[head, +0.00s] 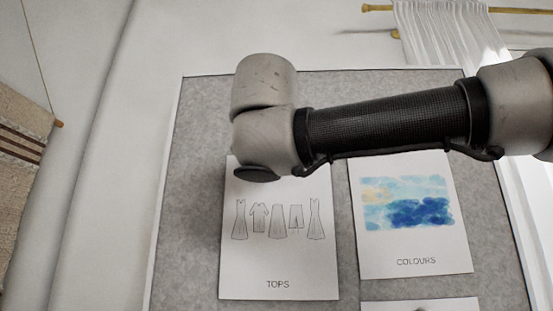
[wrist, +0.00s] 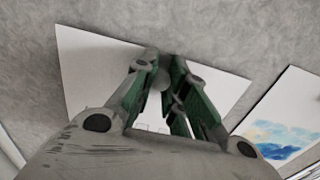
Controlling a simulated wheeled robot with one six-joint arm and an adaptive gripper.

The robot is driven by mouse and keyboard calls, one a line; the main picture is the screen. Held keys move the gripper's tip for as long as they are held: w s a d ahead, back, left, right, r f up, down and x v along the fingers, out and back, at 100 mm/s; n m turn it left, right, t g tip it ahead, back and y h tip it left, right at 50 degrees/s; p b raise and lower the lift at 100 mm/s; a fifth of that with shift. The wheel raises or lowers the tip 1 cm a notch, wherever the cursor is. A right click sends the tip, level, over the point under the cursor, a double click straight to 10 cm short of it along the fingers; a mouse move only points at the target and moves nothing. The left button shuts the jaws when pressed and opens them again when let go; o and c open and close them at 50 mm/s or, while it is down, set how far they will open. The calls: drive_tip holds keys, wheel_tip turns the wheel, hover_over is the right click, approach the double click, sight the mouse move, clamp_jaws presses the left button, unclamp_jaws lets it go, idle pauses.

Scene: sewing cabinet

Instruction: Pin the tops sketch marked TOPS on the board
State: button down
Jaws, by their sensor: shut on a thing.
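The tops sketch (head: 280,260), a white sheet with small garment drawings and the word TOPS, is upright at the grey board (head: 190,240). Its top edge is hidden behind my arm in the head view. In the wrist view the sheet (wrist: 90,75) lies between my gripper and the board. My gripper (wrist: 164,60) is shut, with its green fingers meeting at the middle of the sheet's top edge. A small pale round thing (wrist: 160,79) shows between the fingers; I cannot tell what it is. I cannot tell whether the sheet touches the board.
A COLOURS sheet (head: 415,245) with blue paint patches is on the board just to the right, apart from the sketch. Another white sheet (head: 420,305) shows partly below it. A woven hanging (head: 20,150) is at the left, a white curtain (head: 450,35) at the upper right.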

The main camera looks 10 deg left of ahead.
drive_tip(key=shift+w, duration=0.3)
idle(0.5)
drive_tip(key=c, duration=1.4)
unclamp_jaws()
drive_tip(key=shift+o, duration=0.2)
